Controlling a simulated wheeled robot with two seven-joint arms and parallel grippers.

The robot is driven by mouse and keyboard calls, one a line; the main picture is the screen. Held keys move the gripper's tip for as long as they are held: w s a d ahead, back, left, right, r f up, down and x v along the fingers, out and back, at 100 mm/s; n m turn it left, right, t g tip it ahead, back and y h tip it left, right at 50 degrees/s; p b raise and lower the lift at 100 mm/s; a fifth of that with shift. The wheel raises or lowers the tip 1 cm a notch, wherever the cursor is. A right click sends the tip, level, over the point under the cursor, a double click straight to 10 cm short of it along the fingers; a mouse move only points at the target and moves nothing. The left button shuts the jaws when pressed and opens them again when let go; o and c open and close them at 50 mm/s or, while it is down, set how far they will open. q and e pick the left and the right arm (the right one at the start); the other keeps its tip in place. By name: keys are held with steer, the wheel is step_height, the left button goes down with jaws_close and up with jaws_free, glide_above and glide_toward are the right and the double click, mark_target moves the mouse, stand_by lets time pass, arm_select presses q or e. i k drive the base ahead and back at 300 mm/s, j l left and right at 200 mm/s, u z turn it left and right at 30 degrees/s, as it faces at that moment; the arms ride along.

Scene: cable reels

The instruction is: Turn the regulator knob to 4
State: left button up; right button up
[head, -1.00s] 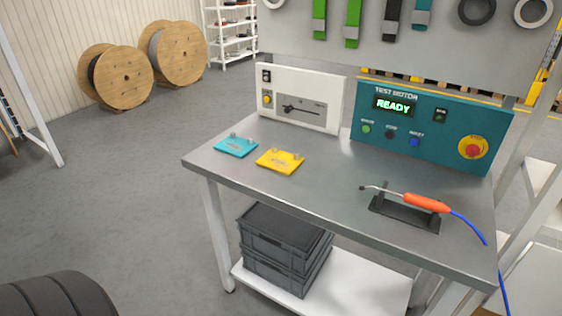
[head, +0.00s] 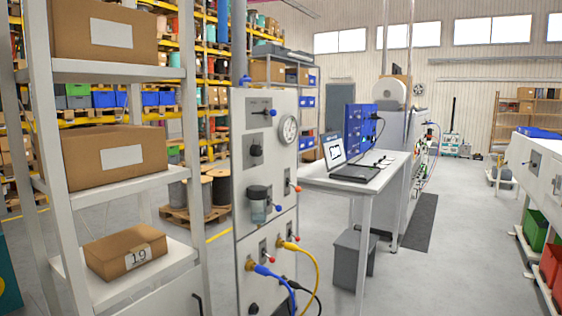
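A tall white panel (head: 240,130) stands near the middle of the head view, seen at an angle. A round black knob (head: 256,150) sits on its upper part, likely the regulator knob; its scale marks are too small to read. A round gauge (head: 289,130) is to the right of it; its reading cannot be made out. A black-topped clear bowl (head: 258,208) is mounted below the knob. Neither of my grippers is in view.
White shelves with cardboard boxes (head: 122,165) stand close on the left. Blue and yellow hoses (head: 315,262) hang from the panel's lower front. Open floor (head: 460,230) lies to the right.

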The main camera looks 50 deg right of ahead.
mark_target(255, 150)
steer(key=z, duration=1.55)
